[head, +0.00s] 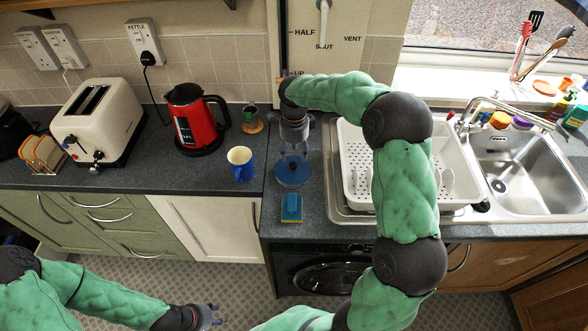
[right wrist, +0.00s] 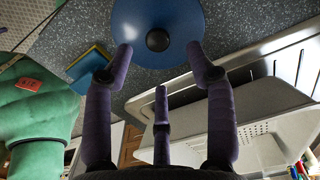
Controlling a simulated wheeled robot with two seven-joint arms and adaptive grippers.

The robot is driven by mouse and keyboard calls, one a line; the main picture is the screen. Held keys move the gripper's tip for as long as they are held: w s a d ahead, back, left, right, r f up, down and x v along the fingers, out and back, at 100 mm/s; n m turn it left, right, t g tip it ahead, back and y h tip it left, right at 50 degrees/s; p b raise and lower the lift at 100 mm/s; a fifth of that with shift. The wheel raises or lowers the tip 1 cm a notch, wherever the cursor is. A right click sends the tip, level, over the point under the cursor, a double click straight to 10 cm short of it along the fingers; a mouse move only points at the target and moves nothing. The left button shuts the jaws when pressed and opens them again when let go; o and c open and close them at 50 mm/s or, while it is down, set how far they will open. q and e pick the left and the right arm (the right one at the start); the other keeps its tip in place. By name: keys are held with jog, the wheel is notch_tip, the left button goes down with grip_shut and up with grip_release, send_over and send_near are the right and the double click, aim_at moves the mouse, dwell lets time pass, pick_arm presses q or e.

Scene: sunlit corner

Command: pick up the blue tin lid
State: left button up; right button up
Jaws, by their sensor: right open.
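The blue tin lid (head: 293,174) lies flat on the dark worktop, left of the dish rack. In the right wrist view the round blue lid (right wrist: 185,15) shows a black knob in its middle. My right gripper (head: 293,152) points down just above the lid. In the right wrist view its purple fingers (right wrist: 160,65) are spread, with nothing between them, and the tips overlap the lid's near edge in the picture. Whether they touch it I cannot tell. My left gripper (head: 218,315) is low over the floor, with its fingertips apart and empty.
A blue and yellow sponge (head: 291,208) lies in front of the lid. A blue mug (head: 241,164) and red kettle (head: 193,120) stand to the left. The white dish rack (head: 354,172) is close on the right, before the sink (head: 525,180). A toaster (head: 98,122) stands far left.

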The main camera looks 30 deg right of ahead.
aim_at(293, 164)
jog(key=shift+a+f+b, duration=0.2)
jog(key=shift+f+b, duration=0.4)
jog(key=shift+f, duration=2.1)
grip_shut()
